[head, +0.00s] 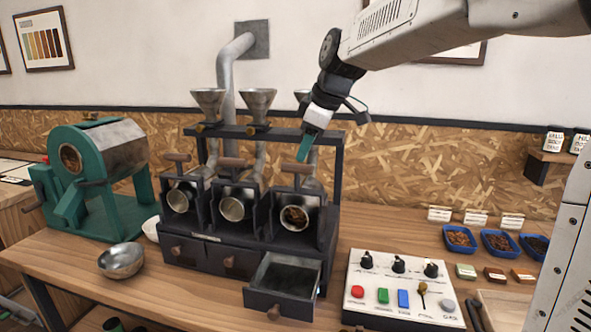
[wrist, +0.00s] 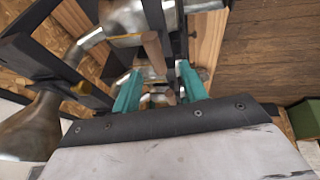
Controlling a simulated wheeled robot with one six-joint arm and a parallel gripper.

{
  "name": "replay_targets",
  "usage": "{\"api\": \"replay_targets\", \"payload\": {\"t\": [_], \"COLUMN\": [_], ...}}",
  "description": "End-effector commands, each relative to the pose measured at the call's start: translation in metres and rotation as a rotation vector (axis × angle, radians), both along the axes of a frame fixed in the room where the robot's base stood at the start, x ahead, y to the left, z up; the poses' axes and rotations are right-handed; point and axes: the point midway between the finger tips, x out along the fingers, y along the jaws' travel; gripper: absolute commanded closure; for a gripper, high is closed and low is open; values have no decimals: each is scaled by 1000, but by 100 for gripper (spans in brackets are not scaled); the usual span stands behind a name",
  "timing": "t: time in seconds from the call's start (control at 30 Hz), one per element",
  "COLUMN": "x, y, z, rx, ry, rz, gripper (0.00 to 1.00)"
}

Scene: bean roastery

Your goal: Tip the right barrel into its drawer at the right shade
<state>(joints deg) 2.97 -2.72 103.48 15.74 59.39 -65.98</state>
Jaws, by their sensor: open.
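The right barrel (head: 293,228) sits in the black roaster rack with its mouth facing the front and brown beans (head: 296,215) inside. A wooden handle (head: 298,168) stands above it. The drawer under it (head: 281,307) is pulled out and looks empty. My gripper (head: 303,149) is above the right barrel's handle, pointing down and slightly left, with its teal fingers apart. In the wrist view my gripper (wrist: 160,90) has its fingers on either side of wooden handles and metal parts seen from above; I cannot tell whether they touch. Nothing is held.
The left barrel (head: 180,201) and middle barrel (head: 232,209) look empty; their drawers are shut. Funnels (head: 257,100) rise behind. A control box (head: 405,287) stands right of the drawer, blue bean trays (head: 459,238) farther right. A green machine (head: 95,180) and metal bowl (head: 121,261) are left. A shade chart (head: 43,40) hangs on the wall.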

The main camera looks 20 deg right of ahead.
Motion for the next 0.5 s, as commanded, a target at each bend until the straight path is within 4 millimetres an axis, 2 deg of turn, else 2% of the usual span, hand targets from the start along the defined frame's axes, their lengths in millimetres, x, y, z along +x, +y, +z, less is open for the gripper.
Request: {"api": "replay_targets", "payload": {"t": [0.17, 0.5], "x": [13, 31], "y": [2, 14], "z": [-11, -58], "rx": [-4, -4], "ry": [-9, -8], "rz": [23, 20], "gripper": [57, 57]}}
